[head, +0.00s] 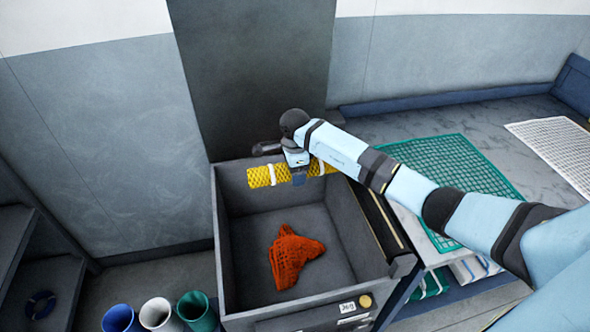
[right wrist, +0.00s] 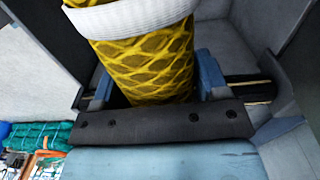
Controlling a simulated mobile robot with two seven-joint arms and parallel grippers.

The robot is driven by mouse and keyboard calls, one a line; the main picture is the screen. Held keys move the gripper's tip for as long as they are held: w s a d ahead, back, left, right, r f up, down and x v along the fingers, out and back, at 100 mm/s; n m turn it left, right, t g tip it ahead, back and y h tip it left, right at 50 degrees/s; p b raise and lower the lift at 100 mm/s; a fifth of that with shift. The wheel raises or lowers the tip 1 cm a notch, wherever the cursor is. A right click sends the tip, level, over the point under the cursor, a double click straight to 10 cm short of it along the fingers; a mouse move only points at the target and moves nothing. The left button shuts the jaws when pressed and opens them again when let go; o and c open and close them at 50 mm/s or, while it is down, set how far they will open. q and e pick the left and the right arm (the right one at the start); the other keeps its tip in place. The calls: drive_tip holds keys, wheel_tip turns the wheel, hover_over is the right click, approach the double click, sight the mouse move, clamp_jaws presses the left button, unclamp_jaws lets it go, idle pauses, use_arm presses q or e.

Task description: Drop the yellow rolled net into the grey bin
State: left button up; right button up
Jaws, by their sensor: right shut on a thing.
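The yellow rolled net (head: 262,176) has white bands around it and lies level in my right gripper (head: 299,176). In the right wrist view, the net (right wrist: 150,62) sits between the two blue fingers of the gripper (right wrist: 155,80), which are shut on it. The grey bin (head: 222,240) is open at the top. The net is over the back part of the bin, near its back wall; its exact height above the rim is hard to tell. A crumpled orange net (head: 294,254) lies on the bin's floor. My left gripper is not in view.
A counter right of the bin holds a green net (head: 462,165) and a white net (head: 556,147). Blue, white and green cylindrical containers (head: 158,313) stand left of the bin. A dark panel (head: 255,75) rises behind it. The bin floor around the orange net is clear.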

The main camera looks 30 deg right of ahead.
drive_tip(key=o, duration=1.2)
drive_tip(key=shift+r, duration=0.1)
drive_tip(key=shift+o, duration=0.6)
wheel_tip(320, 180, up, 14)
drive_tip(key=b, duration=0.1)
